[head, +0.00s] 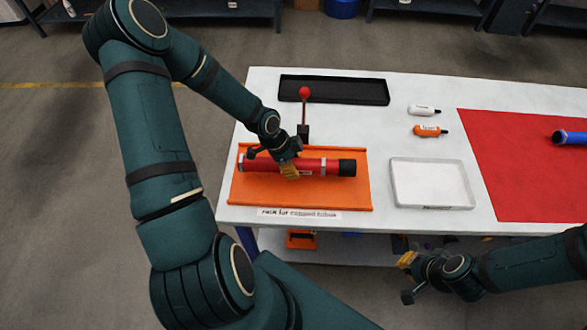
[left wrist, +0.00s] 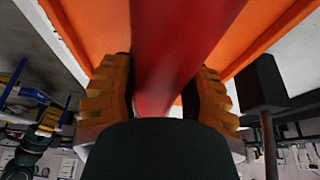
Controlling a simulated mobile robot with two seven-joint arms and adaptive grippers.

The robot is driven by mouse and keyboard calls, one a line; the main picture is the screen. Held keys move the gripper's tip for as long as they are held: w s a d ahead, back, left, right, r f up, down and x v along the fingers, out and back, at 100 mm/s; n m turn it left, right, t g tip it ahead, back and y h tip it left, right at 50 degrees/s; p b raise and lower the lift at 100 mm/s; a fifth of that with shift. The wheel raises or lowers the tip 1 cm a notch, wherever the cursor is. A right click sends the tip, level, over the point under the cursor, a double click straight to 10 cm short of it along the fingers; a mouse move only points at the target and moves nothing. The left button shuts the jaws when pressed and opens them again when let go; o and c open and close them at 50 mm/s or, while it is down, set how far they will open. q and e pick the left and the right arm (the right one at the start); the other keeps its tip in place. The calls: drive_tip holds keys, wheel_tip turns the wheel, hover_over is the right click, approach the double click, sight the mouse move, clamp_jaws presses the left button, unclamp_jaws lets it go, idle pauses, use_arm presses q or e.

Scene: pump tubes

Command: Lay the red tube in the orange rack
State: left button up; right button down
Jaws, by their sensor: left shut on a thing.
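The red tube (head: 318,167) has a black cap at its right end and a grey band near each end. In the head view it lies lengthwise over the orange rack (head: 305,195), within the rack's outline. I cannot tell whether it rests on the rack or is just above it. My left gripper (head: 289,171) is shut on the tube near its middle. In the left wrist view the tube (left wrist: 180,45) runs between the two yellow fingers, with the orange rack (left wrist: 85,25) behind it. My right gripper (head: 406,276) is off the table's front edge, its fingers unclear.
A lever with a red knob (head: 305,92) stands just behind the rack. A black tray (head: 335,90) lies at the back. A white tray (head: 432,184), two small bottles (head: 425,110) and a red mat (head: 520,190) with a blue tube (head: 570,137) are to the right.

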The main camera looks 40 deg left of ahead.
use_arm(q)
wheel_tip(320, 180, down, 2)
drive_tip(key=shift+w+f, duration=0.1)
drive_tip(key=shift+f, duration=0.1)
drive_tip(key=shift+f, duration=0.1)
drive_tip(key=o, duration=1.2)
drive_tip(key=shift+o, duration=0.2)
